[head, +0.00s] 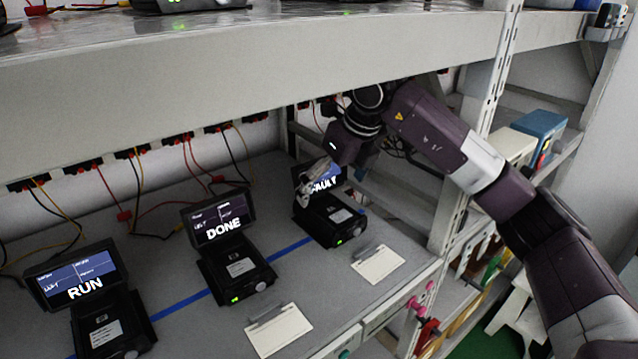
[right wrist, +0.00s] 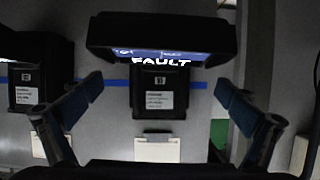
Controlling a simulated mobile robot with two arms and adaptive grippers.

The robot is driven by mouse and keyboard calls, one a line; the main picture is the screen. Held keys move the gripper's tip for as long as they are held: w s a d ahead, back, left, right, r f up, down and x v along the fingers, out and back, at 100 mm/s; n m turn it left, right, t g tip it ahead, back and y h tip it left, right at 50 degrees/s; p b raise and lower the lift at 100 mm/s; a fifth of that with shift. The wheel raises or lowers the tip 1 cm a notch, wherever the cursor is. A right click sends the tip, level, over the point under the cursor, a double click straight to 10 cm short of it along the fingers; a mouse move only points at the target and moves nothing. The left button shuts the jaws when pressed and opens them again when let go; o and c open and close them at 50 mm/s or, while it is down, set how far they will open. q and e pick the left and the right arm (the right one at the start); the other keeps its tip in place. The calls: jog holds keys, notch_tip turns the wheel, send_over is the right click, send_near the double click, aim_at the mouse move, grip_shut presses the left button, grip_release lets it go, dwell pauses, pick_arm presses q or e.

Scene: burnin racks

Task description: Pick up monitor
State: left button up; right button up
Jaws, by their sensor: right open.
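Three black monitors with tilted screens stand in a row on the grey shelf. The left monitor (head: 84,286) reads RUN, the middle monitor (head: 222,222) reads DONE, and the right monitor (head: 330,215) reads FAULT. My right gripper (head: 312,186) is at the FAULT monitor's screen and hides part of it. In the right wrist view, the FAULT monitor (right wrist: 160,55) lies ahead between the two spread fingers of my right gripper (right wrist: 158,112). The gripper is open; I cannot tell whether a finger touches the monitor. My left gripper is not in view.
An upper shelf edge (head: 250,65) runs above the monitors. Red, black and yellow cables hang behind them. White cards (head: 377,265) lie on the shelf in front. A perforated post (head: 470,170) stands right of the FAULT monitor, near my right arm.

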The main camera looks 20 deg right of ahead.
aim_at(320, 180)
jog(key=w+p, duration=0.1)
jog(key=w, duration=0.1)
jog(key=w+a, duration=0.1)
jog(key=shift+w+a+r+p, duration=0.2)
jog(key=shift+w+p, duration=0.15)
jog(key=shift+p, duration=0.05)
jog(key=shift+w+a+f+p, duration=0.1)
jog(key=shift+w+f+p, duration=0.15)
jog(key=shift+f+p, duration=0.1)
jog(key=shift+w+f, duration=0.15)
jog(key=shift+f, duration=0.2)
jog(key=shift+c, duration=0.8)
jog(key=c, duration=1)
jog(key=shift+c, duration=0.3)
jog(key=shift+r, duration=0.2)
